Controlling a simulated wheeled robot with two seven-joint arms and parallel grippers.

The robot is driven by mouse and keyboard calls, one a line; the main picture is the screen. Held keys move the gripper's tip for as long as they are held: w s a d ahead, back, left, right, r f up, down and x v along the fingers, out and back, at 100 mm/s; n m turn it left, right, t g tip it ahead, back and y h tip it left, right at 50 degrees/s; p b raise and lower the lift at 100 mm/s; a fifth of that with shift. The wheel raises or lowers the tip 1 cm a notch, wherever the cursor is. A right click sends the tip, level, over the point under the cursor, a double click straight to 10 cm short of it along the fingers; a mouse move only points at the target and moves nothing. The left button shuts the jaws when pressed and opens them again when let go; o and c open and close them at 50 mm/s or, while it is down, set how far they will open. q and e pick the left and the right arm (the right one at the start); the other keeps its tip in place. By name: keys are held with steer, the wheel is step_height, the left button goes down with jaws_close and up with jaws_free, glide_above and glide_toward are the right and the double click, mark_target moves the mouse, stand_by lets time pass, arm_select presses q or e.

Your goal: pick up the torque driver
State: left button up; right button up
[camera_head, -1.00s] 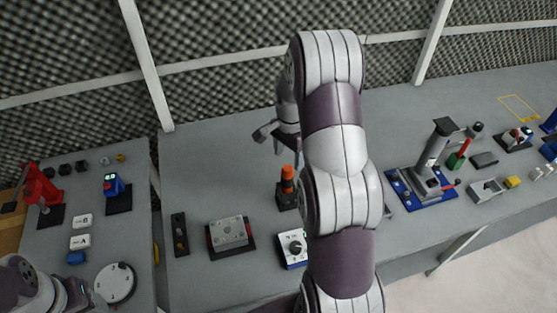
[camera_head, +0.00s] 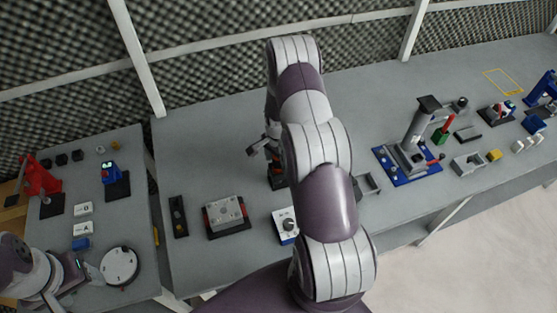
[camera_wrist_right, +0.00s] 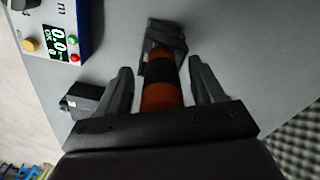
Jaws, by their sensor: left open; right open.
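The torque driver (camera_wrist_right: 161,72) has an orange and black banded handle and stands in a black holder (camera_wrist_right: 166,36) in the right wrist view. My right gripper (camera_wrist_right: 164,75) is open, with one finger on each side of the handle; I see gaps between fingers and handle. In the head view my right gripper (camera_head: 262,150) is over the holder's spot on the main bench, and gripper and arm mostly hide the driver. My left gripper (camera_head: 88,272) is at the lower left by the white round dial, its fingertips small and unclear.
A white and blue meter (camera_wrist_right: 62,32) with a display and buttons stands close to the driver, and a small black block (camera_wrist_right: 82,99) lies near one finger. A metal plate fixture (camera_head: 228,214) and a blue-based press (camera_head: 408,160) stand on the bench. The bench's back is clear.

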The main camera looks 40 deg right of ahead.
steer(key=shift+w, duration=0.1)
steer(key=c, duration=1.2)
step_height(320, 180, up, 8)
steer(key=b, duration=0.2)
steer(key=shift+f+b, duration=0.25)
steer(key=shift+b, duration=0.05)
step_height(320, 180, up, 3)
steer(key=shift+r, duration=0.15)
step_height(320, 180, up, 8)
steer(key=p, duration=0.7)
steer(key=shift+r, duration=0.15)
